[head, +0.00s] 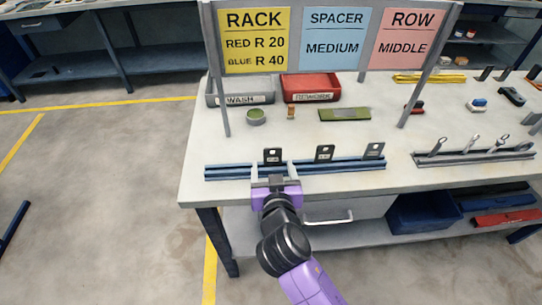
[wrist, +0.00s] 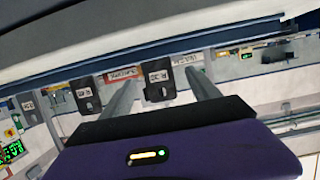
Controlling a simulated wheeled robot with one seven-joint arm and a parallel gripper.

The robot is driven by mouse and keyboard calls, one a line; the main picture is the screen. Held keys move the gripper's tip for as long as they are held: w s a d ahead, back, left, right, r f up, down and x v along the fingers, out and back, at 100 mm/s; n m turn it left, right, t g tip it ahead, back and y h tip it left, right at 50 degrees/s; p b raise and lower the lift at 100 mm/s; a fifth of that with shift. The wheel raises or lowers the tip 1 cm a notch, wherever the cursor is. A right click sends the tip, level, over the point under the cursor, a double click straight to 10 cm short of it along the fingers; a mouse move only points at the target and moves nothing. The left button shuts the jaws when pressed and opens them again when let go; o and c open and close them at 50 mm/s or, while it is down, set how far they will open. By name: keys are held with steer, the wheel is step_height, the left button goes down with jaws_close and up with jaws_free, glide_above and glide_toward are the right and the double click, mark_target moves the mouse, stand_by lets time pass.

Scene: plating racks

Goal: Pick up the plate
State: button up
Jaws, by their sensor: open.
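Several small dark plates with pale labels stand upright along a blue rail (head: 230,173) near the bench's front edge. The left plate (head: 272,156) is in front of my gripper (head: 271,170). The middle plate (head: 325,153) and right plate (head: 374,150) stand apart to its right. My gripper is open and empty, with one finger to each side of the left plate. In the wrist view that plate (wrist: 158,82) shows between the two fingers (wrist: 161,77), with another plate (wrist: 85,94) to its left. I cannot tell whether either finger touches it.
A sign (head: 336,35) stands over the bench: red R 20, blue R 40, spacer medium, row middle. Behind the rail are the WASH bin (head: 240,98), the REWORK bin (head: 311,95), a round green-topped tin (head: 256,116) and a green block (head: 345,114). A grey rail (head: 475,157) is at right.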

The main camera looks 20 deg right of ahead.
mark_target(273, 157)
steer(key=x, duration=0.2)
steer(key=p+x, duration=0.1)
steer(key=x, duration=0.1)
steer(key=r+p+x, duration=0.1)
steer(key=x, duration=0.1)
steer(key=shift+w+d, duration=0.15)
steer(key=shift+w+d+f, duration=0.15)
steer(key=shift+w+f, duration=0.05)
steer(key=shift+w, duration=0.25)
jaws_close()
